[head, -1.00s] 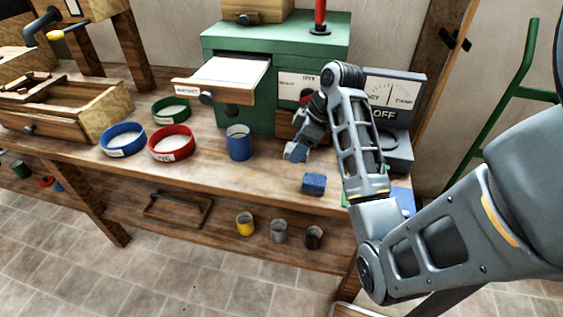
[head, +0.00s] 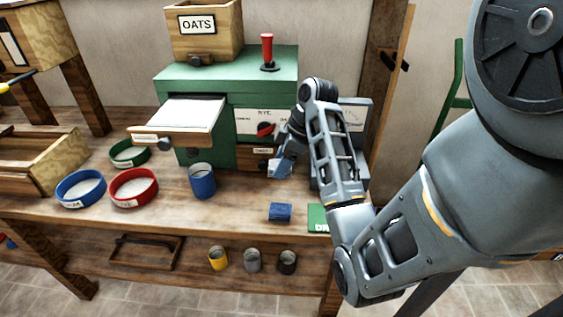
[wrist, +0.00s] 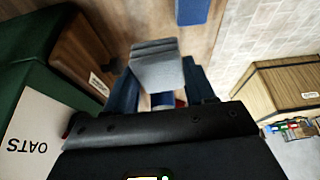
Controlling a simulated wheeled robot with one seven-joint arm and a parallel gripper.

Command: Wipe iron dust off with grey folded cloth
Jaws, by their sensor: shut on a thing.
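The grey folded cloth (wrist: 157,68) is between the fingers of my gripper (wrist: 160,95) in the wrist view. In the head view my gripper (head: 283,164) is above the bench, in front of the green mill cabinet (head: 225,68), right of the blue cup. A drawer (head: 183,140) with a pale flat top is pulled out of the cabinet's left side. I cannot make out any iron dust in these views. A blue folded cloth (head: 280,212) lies on the bench below my gripper.
Blue (head: 80,188), red (head: 134,187) and green (head: 129,153) round sieves and a blue cup (head: 202,181) stand on the bench (head: 235,215). A grey scale (head: 355,125) stands behind my arm. Small cups sit on the lower shelf.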

